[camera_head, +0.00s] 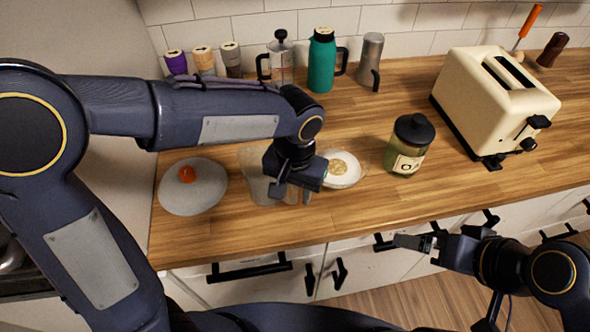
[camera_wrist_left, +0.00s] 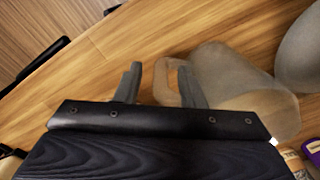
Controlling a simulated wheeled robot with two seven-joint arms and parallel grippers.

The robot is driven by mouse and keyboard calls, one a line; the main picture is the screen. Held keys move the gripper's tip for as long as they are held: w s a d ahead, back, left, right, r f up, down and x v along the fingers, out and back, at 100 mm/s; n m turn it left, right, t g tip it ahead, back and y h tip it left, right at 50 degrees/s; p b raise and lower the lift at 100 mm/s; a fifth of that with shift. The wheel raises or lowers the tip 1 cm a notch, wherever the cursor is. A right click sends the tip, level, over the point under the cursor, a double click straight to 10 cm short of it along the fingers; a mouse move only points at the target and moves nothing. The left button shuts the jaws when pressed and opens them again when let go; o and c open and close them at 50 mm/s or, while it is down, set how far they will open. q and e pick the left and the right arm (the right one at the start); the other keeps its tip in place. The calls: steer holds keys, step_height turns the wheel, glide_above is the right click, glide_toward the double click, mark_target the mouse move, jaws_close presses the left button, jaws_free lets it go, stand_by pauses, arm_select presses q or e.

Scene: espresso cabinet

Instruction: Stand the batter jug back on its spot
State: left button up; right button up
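The batter jug appears as a translucent, greyish jug (camera_head: 254,176) on the wooden counter, partly hidden behind my left gripper (camera_head: 294,194) in the head view. In the left wrist view the jug's body (camera_wrist_left: 232,75) is at the right and its handle reaches left. My left gripper (camera_wrist_left: 160,82) is open, with one finger on each side of the handle; contact is not clear. I cannot tell for certain whether the jug is upright or on its side. My right gripper (camera_head: 416,242) is empty in front of the counter edge; its finger gap is unclear.
A grey plate (camera_head: 205,198) with a small red-orange item is left of the jug. A white dish (camera_head: 347,182) with a tan round is just right. A lidded jar (camera_head: 408,150) and toaster (camera_head: 490,105) stand farther right. A green flask (camera_head: 321,65) is behind.

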arm_select(q)
step_height(320, 180, up, 11)
steer(key=shift+f, duration=0.2)
steer(key=s+a+n+t+h, duration=0.25)
steer(key=s+a, duration=0.25)
steer(key=a, duration=0.7)
steer(key=s+a+f+n+t+h, duration=0.1)
steer(key=s+a+f+n+t, duration=0.2)
steer(key=s+a+f, duration=0.2)
steer(key=s, duration=0.3)
steer(key=shift+f, duration=0.3)
